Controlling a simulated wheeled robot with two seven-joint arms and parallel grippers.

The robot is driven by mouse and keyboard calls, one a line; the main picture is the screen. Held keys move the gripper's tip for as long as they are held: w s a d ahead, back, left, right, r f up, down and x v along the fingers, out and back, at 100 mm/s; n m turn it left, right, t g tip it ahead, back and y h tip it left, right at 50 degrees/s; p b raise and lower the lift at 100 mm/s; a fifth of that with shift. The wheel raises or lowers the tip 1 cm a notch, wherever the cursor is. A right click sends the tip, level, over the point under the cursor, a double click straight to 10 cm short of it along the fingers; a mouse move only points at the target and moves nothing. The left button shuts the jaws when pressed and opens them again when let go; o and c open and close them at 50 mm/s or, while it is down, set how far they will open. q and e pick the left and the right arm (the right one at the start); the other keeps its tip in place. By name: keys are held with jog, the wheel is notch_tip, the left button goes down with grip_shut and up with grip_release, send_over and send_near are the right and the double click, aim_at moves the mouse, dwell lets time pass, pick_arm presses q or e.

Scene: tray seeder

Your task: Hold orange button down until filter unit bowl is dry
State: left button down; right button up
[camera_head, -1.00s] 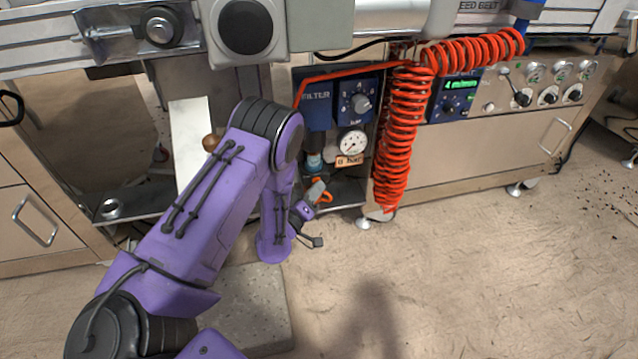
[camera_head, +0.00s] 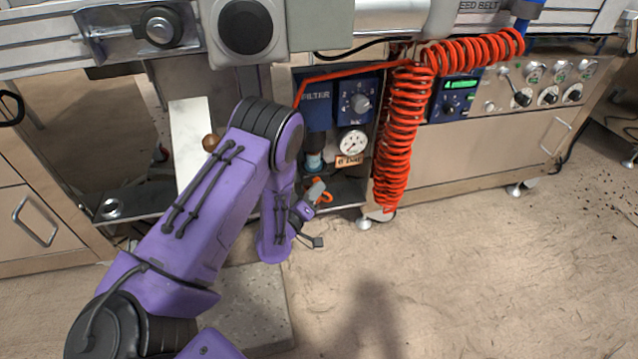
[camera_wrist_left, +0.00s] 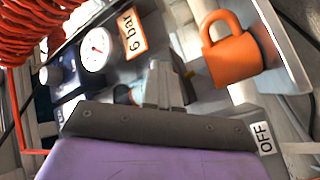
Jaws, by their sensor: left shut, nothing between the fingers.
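The filter unit (camera_head: 316,112) is a blue block labelled FILTER, with its bowl (camera_head: 314,161) below it. The bowl is small and partly hidden, and I cannot tell whether it holds water. My left gripper (camera_head: 317,188) is low, just below the bowl. In the left wrist view its fingers (camera_wrist_left: 165,85) are shut together with nothing between them. They point up toward the underside of the unit. I cannot make out the orange button; the fingers may cover it. I cannot tell whether they touch anything. My right gripper is not in view.
A pressure gauge (camera_head: 352,142) with a 6 bar label (camera_head: 350,160) is right of the bowl. A red coiled hose (camera_head: 400,135) hangs further right. An OFF label (camera_wrist_left: 264,138) shows near the gripper.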

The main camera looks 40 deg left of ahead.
pick_arm(q)
jog(key=shift+s+d, duration=0.1)
dwell(0.7)
jog(key=shift+s+d, duration=0.45)
jog(key=shift+d, duration=0.1)
jog(key=s+d, duration=0.3)
jog(key=shift+s+d+p, duration=0.15)
jog(key=shift+d+p, duration=0.15)
jog(key=shift+d, duration=0.1)
dwell(0.5)
